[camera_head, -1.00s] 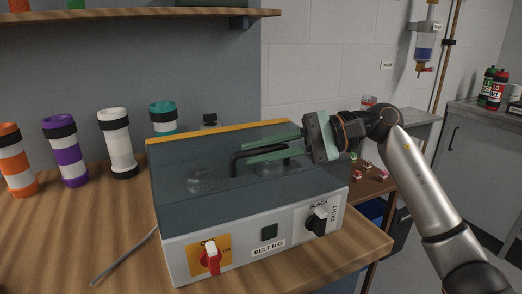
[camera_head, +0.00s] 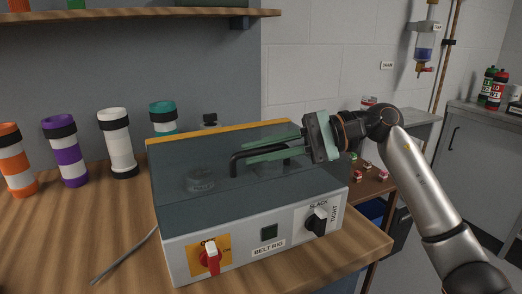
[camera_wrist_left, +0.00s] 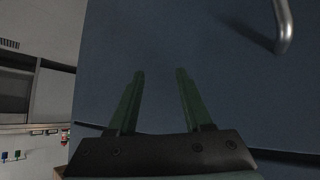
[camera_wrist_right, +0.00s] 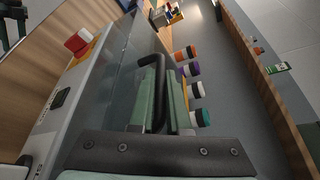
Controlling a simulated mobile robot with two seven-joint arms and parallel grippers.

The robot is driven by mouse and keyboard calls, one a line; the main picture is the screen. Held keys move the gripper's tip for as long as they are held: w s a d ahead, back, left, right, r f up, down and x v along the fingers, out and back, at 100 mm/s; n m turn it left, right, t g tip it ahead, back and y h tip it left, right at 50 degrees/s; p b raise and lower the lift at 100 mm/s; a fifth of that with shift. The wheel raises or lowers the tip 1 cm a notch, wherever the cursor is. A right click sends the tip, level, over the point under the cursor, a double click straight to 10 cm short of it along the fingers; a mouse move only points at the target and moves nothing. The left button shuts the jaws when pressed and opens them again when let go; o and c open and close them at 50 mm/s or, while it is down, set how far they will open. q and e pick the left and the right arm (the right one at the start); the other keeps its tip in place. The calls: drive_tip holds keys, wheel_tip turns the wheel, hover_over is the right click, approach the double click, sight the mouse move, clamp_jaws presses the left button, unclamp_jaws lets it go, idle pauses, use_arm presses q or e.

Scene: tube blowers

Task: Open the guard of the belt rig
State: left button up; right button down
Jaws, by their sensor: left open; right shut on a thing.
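The belt rig (camera_head: 262,249) is a light grey box on the wooden bench, with a dark see-through guard (camera_head: 185,160) lying down over its top. A black bar handle (camera_head: 234,164) stands on the guard. My right gripper (camera_head: 242,156) reaches in from the right and is shut on the handle; the right wrist view also shows the handle (camera_wrist_right: 158,85) between the green fingers. Round parts (camera_head: 200,180) show dimly under the guard. My left gripper (camera_wrist_left: 160,75) is open and empty in the left wrist view, in front of a dark blue panel, and is outside the head view.
The rig's front has a red switch (camera_head: 210,259) and a black slack/tight knob (camera_head: 317,221). Several banded tubes, including a purple one (camera_head: 65,150) and a white one (camera_head: 117,143), stand at the left back. A shelf (camera_head: 130,18) hangs above. A grey rod (camera_head: 122,256) lies left of the rig.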

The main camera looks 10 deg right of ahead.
use_arm(q)
wheel_tip(320, 180, up, 15)
drive_tip(key=s+a+p, duration=0.1)
drive_tip(key=a+p, duration=0.1)
drive_tip(key=p, duration=1.7)
drive_tip(key=shift+a+n+y, duration=0.3)
drive_tip(key=shift+y, duration=0.1)
use_arm(e)
drive_tip(key=w+a+r+m+g+h, duration=0.1)
drive_tip(key=w+r+m, duration=0.1)
drive_tip(key=r, duration=0.4)
drive_tip(key=w+r+m+g+h, duration=0.1)
drive_tip(key=w+r+m, duration=0.2)
drive_tip(key=r, duration=0.3)
drive_tip(key=shift+w+a+r+g, duration=0.25)
drive_tip(key=shift+w+a+g, duration=0.1)
drive_tip(key=shift+a+g, duration=0.05)
drive_tip(key=c, duration=1.2)
unclamp_jaws()
drive_tip(key=shift+o, duration=0.2)
